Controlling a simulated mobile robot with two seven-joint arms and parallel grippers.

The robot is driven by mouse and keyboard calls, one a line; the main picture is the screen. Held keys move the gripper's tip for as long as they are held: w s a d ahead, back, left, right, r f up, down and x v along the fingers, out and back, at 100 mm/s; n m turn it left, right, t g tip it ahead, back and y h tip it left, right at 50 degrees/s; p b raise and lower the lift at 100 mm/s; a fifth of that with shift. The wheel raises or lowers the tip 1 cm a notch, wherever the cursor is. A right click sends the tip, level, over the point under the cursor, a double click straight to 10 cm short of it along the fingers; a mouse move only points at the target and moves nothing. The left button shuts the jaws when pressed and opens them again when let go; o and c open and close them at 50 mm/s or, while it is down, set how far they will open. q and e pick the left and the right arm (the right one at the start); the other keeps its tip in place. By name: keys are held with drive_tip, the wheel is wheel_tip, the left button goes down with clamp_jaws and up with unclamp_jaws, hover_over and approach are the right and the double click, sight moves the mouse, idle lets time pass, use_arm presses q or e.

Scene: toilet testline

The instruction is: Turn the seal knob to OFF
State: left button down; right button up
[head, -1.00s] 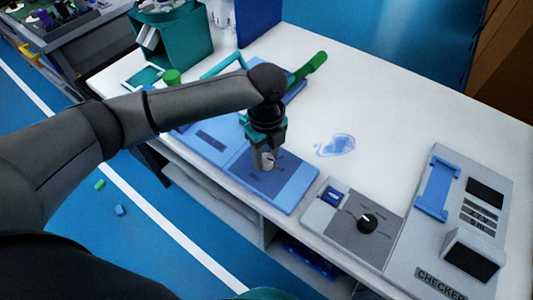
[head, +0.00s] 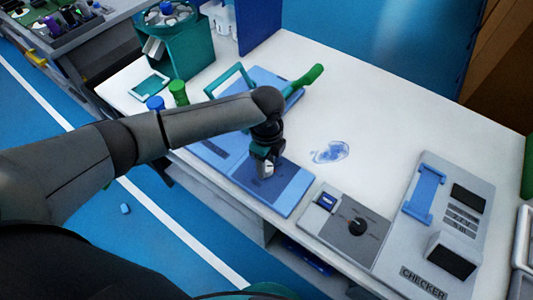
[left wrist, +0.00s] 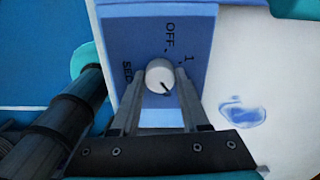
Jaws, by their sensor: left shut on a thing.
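The seal knob (left wrist: 159,76) is a round pale knob with a dark pointer mark, on a blue panel (left wrist: 110,35) with the printed words OFF and 1 beside it. In the left wrist view the mark lies on the knob's lower right side, while OFF is printed above the knob. My left gripper (left wrist: 160,88) points down at the panel, its two fingers on either side of the knob and shut on it. In the head view my left gripper (head: 266,170) stands over the blue panel (head: 288,192) and hides most of the knob. My right gripper is not in view.
A grey box with a black knob (head: 357,226) and the CHECKER unit (head: 405,262) stand to the right. A clear blue film piece (head: 330,151) lies on the white table (head: 390,120). Blue and green bottles stand left.

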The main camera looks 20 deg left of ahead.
use_arm(q)
drive_tip(key=n+p, duration=0.5)
drive_tip(key=p, duration=0.1)
drive_tip(key=shift+r+n, duration=0.2)
drive_tip(key=shift+n, duration=0.2)
drive_tip(key=n+p, duration=0.2)
drive_tip(key=shift+n, duration=0.4)
drive_tip(key=n+p, duration=0.2)
drive_tip(key=n, duration=0.1)
drive_tip(key=shift+n+p, duration=0.3)
drive_tip(key=n+p, duration=0.1)
drive_tip(key=n, duration=0.2)
drive_tip(key=shift+f+p, duration=0.1)
drive_tip(key=shift+p, duration=0.3)
drive_tip(key=n+p, duration=0.1)
drive_tip(key=n, duration=0.3)
drive_tip(key=n+p, duration=0.1)
drive_tip(key=n, duration=0.2)
drive_tip(key=shift+n, duration=0.3)
drive_tip(key=shift+f+n+p, duration=0.1)
drive_tip(key=shift+n+p, duration=0.3)
drive_tip(key=shift+n, duration=1.3)
